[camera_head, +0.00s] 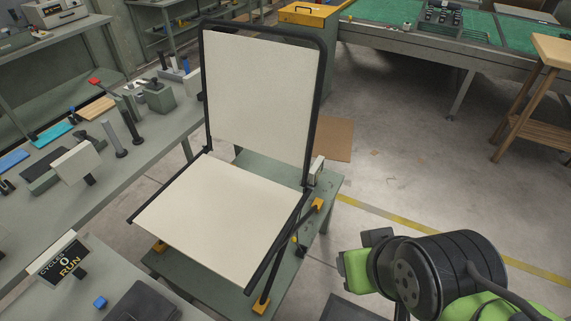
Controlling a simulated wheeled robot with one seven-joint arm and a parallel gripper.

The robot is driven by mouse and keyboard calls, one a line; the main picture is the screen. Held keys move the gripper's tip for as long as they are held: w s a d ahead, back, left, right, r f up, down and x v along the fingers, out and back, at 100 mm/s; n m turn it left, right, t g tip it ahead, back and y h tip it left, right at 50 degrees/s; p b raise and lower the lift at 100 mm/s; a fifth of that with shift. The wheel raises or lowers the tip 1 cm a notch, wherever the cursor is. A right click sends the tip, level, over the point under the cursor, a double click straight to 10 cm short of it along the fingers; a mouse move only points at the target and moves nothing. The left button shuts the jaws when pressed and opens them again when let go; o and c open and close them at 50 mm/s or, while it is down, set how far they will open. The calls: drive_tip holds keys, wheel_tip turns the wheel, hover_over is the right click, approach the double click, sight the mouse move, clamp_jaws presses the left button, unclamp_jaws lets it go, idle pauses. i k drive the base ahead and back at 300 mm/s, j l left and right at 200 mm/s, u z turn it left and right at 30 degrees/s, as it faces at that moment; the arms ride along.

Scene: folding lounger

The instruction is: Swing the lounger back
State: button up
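The lounger stands on a green-grey bench (205,283) in the middle of the view. Its back (258,95) is a cream panel in a dark tubular frame and stands nearly upright, leaning slightly away. Its seat (225,215) is a cream panel lying roughly flat in front. A dark strut with orange blocks (317,205) runs along the right side. My black and green arm end is at the lower right, apart from the lounger. My gripper (362,256) seems to be at its left tip; its fingers cannot be made out, and nothing held is visible.
A workbench (190,128) with tools and small blocks runs along the left. A counter sign (60,262) stands at the lower left. A green-topped table (400,40) and wooden stool (540,100) are behind. The floor (410,150) right of the lounger is clear.

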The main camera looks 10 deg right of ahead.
sight(262, 96)
drive_tip(key=i+l+u, duration=0.15)
drive_tip(key=l, duration=0.15)
drive_tip(key=i+l+u, duration=0.15)
drive_tip(key=l, duration=0.15)
drive_tip(key=i+l+u, duration=0.15)
drive_tip(key=l, duration=0.15)
drive_tip(key=l+u, duration=0.15)
drive_tip(key=l, duration=0.15)
drive_tip(key=i, duration=0.05)
